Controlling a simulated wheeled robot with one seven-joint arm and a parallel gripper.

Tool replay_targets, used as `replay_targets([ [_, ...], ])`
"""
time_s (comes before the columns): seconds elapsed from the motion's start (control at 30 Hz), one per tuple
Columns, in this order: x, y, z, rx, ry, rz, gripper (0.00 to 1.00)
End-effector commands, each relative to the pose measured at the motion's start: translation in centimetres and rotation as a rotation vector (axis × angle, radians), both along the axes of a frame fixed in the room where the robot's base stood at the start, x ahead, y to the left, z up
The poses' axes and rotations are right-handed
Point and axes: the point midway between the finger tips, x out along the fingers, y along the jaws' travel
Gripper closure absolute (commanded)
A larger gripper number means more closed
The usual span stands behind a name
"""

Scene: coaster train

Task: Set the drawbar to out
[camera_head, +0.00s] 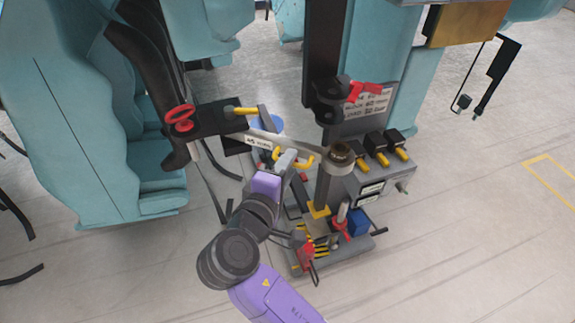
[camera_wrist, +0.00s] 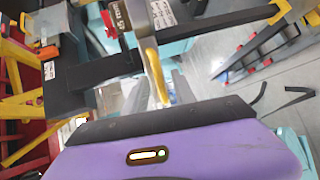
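A pale grey bar with a small label (camera_head: 258,141), which I take to be the drawbar, runs from a black bracket at the left to a round post at the right. The label is too small to read surely. A yellow handle (camera_head: 305,160) sits beside the bar; it also shows in the wrist view (camera_wrist: 153,65). My gripper (camera_head: 285,159) is at this handle, just below the bar in the head view. In the wrist view its grey fingers (camera_wrist: 157,92) stand apart, with the yellow handle's end between them. Whether they touch it is unclear.
A black bracket (camera_head: 205,131) with a red ring handle (camera_head: 180,117) is at the left. A grey post (camera_head: 339,165), black boxes with yellow levers (camera_head: 383,150) and a red-handled lever (camera_head: 342,218) crowd the right. Teal seats (camera_head: 95,130) stand at the left.

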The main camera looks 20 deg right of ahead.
Motion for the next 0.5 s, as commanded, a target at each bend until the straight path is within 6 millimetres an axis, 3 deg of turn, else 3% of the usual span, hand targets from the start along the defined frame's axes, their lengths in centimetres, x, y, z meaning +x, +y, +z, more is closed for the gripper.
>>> replay_targets([
  [0.5, -5.2, 4.4, 1.3, 0.001, 0.000, 0.002, 0.68],
])
